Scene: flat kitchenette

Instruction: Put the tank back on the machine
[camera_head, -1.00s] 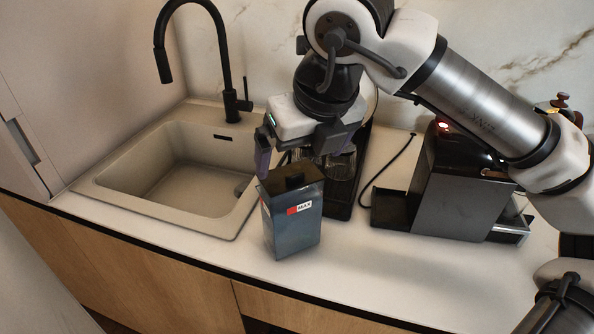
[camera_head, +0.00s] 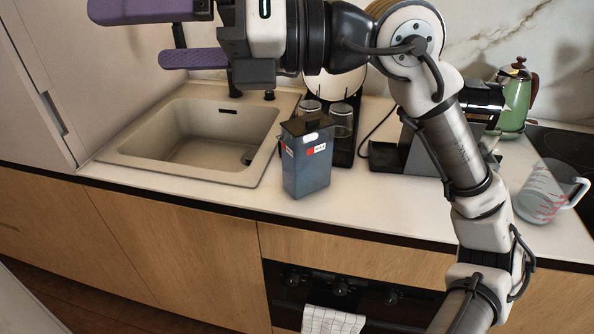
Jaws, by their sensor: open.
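The tank (camera_head: 307,170) is a blue-grey box with a dark lid and a red and white MAX label. It stands upright on the counter, right of the sink and near the front edge. The coffee machine (camera_head: 418,150), dark and boxy, stands to the right at the back, largely hidden behind my arm. My gripper (camera_head: 175,35) is raised at the upper left over the sink area, apart from the tank. Its purple fingers are spread, with nothing seen between them.
The sink (camera_head: 262,150) with its black faucet is at the left. Glasses (camera_head: 341,121) stand on a dark tray behind the tank. A green pot (camera_head: 514,100) and a measuring jug (camera_head: 543,192) are at the right. A towel (camera_head: 333,320) hangs below. Counter right of the tank is clear.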

